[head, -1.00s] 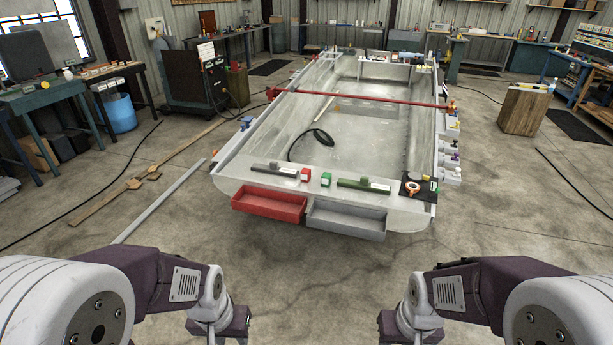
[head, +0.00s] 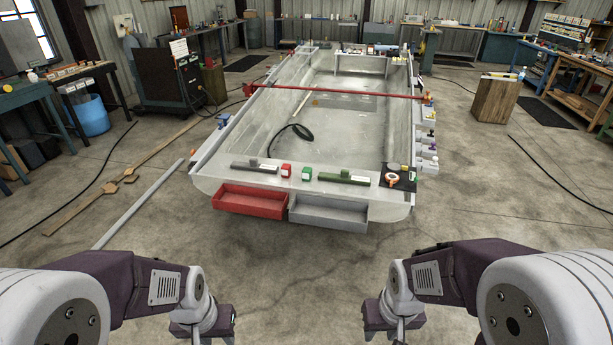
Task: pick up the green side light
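The green side light (head: 307,173) is a small green block on the near deck of the bare hull (head: 392,205). It stands just right of a similar red block (head: 286,170) and left of a long dark green bar-shaped piece (head: 343,178). My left gripper (head: 207,335) and my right gripper (head: 396,335) hang low at the bottom of the head view, well short of the hull. Neither touches the light. Their fingertips are cut off or too unclear to show whether they are open.
A red tray (head: 250,201) and a grey tray (head: 328,214) hang on the hull's near end. A grey bar-shaped piece (head: 255,167) and a dark mat (head: 397,178) lie on the deck. A red bar (head: 340,94) crosses the hull. The floor before it is clear.

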